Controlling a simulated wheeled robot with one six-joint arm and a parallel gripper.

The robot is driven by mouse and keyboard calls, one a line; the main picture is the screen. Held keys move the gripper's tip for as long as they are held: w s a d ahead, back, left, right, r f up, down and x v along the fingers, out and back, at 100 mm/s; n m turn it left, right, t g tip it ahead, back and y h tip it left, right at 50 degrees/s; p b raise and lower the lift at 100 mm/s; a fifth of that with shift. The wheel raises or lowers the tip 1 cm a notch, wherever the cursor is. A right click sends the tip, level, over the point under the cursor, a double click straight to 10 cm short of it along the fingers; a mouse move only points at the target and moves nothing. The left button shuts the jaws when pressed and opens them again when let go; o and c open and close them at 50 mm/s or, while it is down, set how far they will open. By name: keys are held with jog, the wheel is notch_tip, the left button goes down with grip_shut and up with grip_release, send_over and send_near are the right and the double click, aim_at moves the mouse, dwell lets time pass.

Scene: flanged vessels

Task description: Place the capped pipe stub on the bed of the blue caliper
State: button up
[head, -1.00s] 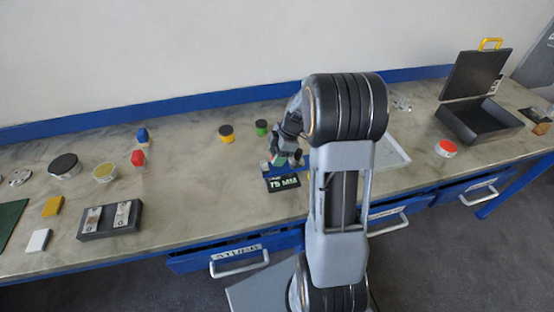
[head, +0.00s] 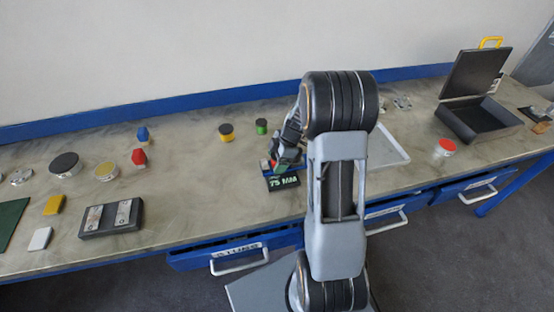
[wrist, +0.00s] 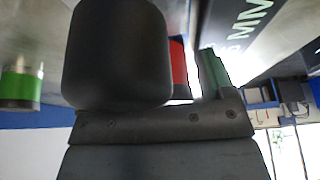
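The blue caliper (head: 270,174) stands near the front middle of the bench, with a black "75 MM" plate before it. In the wrist view part of that plate (wrist: 245,30) shows large at top right. My gripper (head: 283,163) is low over the caliper and hides most of its bed. A red piece (wrist: 178,62), possibly the capped pipe stub, shows beside a large dark rounded block and near a green part in the wrist view. The dark block hides most of it. I cannot tell whether the gripper touches it or whether it rests on the bed.
A black-topped yellow cylinder (head: 226,133) and a black-topped green one (head: 262,127) stand behind the caliper. A white tray (head: 388,158) lies to the right, partly behind my arm.

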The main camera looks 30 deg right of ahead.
jog(key=shift+r, duration=0.2)
jog(key=w+v, duration=0.1)
jog(key=v, duration=1)
jog(key=s+a+r+m+t+h, duration=0.1)
jog(key=s+a+m, duration=0.3)
jog(key=s+m, duration=0.1)
jog(key=s+a+r+m+t+h, duration=0.1)
jog(key=s+a+r+m+h, duration=0.1)
jog(key=s+a+m, duration=0.2)
jog(key=s+a+r+m+t+h, duration=0.1)
jog(key=s+a+r+m, duration=0.1)
jog(key=s+a+m, duration=0.2)
jog(key=shift+s+a+r+m+b, duration=0.1)
jog(key=shift+s+a+m+b, duration=0.1)
jog(key=shift+s+m, duration=0.55)
jog(key=shift+s+a+m+b, duration=0.1)
jog(key=shift+s+a+m, duration=0.1)
jog(key=shift+s+m, duration=0.55)
jog(key=shift+s, duration=0.15)
